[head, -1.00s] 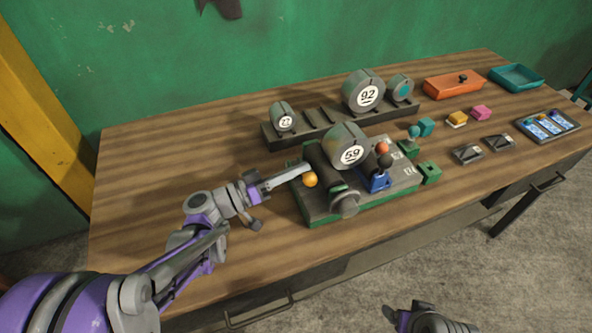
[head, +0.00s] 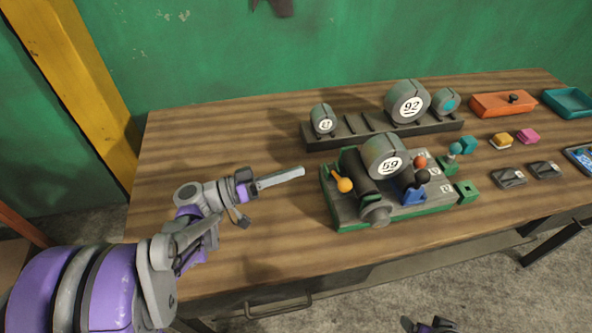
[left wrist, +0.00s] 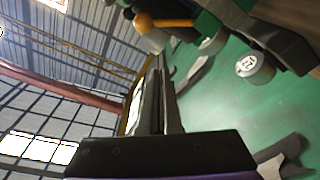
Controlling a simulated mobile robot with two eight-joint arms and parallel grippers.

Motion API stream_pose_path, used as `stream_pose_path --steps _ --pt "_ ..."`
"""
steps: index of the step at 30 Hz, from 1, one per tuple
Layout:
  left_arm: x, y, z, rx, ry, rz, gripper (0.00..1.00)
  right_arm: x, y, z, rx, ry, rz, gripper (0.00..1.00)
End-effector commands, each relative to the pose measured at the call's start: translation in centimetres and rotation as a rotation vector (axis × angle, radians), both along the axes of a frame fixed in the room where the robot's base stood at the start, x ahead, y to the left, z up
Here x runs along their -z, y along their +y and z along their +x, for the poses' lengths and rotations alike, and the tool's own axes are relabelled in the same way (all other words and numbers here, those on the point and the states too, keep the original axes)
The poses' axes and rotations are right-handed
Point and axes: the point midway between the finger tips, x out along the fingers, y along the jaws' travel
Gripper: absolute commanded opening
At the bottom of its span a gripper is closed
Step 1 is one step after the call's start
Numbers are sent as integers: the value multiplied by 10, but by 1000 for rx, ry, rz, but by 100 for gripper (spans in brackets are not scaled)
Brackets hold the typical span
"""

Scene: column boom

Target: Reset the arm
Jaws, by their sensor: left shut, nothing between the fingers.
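My left gripper (head: 280,178) hovers over the left half of the wooden table, its grey fingers together and empty, pointing right toward the green-edged machine (head: 350,222). A gap separates its tips from the machine's orange-knobbed lever (head: 345,185), which leans toward the front. In the left wrist view the shut fingers (left wrist: 160,100) point up the picture, and the orange knob (left wrist: 145,22) shows beyond them. The machine carries a grey drum marked 59 (head: 385,157). Part of my right arm's end (head: 432,325) shows at the bottom edge; its fingers are not clear.
Behind the machine, a dark rack (head: 350,132) holds several grey drums, one marked 92 (head: 408,103). An orange box (head: 503,105) and a teal tray (head: 570,102) stand at the back right. The table's left part (head: 180,150) is bare. A green wall stands behind.

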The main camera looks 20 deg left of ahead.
Motion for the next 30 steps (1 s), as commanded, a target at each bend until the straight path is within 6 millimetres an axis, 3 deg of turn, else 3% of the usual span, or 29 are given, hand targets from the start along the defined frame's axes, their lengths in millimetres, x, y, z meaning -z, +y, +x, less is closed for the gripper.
stream_pose_path --steps 11,16,19,23,26,30 --pt "1 -3 0 4 14 6 0 -1 0 0 0 0 0 84" --pt "15 -38 -12 45 206 100 0 -11 0 2 0 -4 0 84" --pt "34 -65 -33 56 405 223 0 -22 0 3 0 -7 0 84" --pt "61 -80 -70 10 641 422 0 -36 0 6 0 -13 0 84" --pt "75 -75 -99 -67 766 585 0 -47 0 8 0 -18 0 84" --pt "81 -53 -131 -215 850 797 0 -62 0 12 0 -25 0 84"
